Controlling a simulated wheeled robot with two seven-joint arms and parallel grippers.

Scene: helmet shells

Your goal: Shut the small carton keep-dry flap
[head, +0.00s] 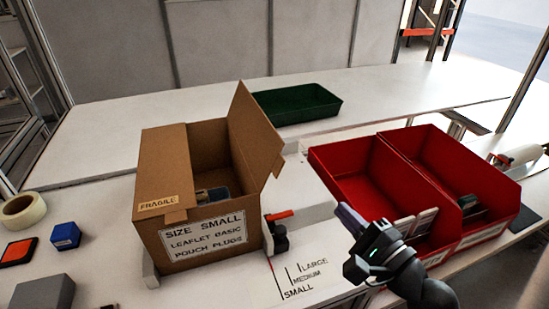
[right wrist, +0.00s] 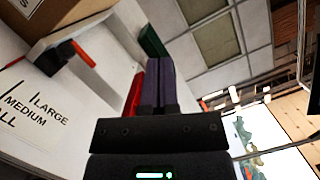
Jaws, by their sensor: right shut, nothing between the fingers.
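The small cardboard carton (head: 210,240) stands on the bench at the left centre of the head view, with a "SIZE SMALL" label on its front. Its left flap (head: 163,165), marked "FRAGILE", lies shut over the left part. Its right flap (head: 254,138) stands up and leans outward, leaving the right part open; no keep-dry marking can be read. Some dark items (head: 212,194) show inside. My right gripper (head: 347,214) is shut and empty, right of the carton and apart from it; its closed fingers fill the middle of the right wrist view (right wrist: 160,82). My left gripper is not in view.
Two red bins (head: 345,190) (head: 480,185) stand right of the carton, close to my right gripper. A device with an orange handle (head: 279,236) stands against the carton's right side. A green tray (head: 297,104) lies behind. Tape (head: 22,210) and small blocks lie at left.

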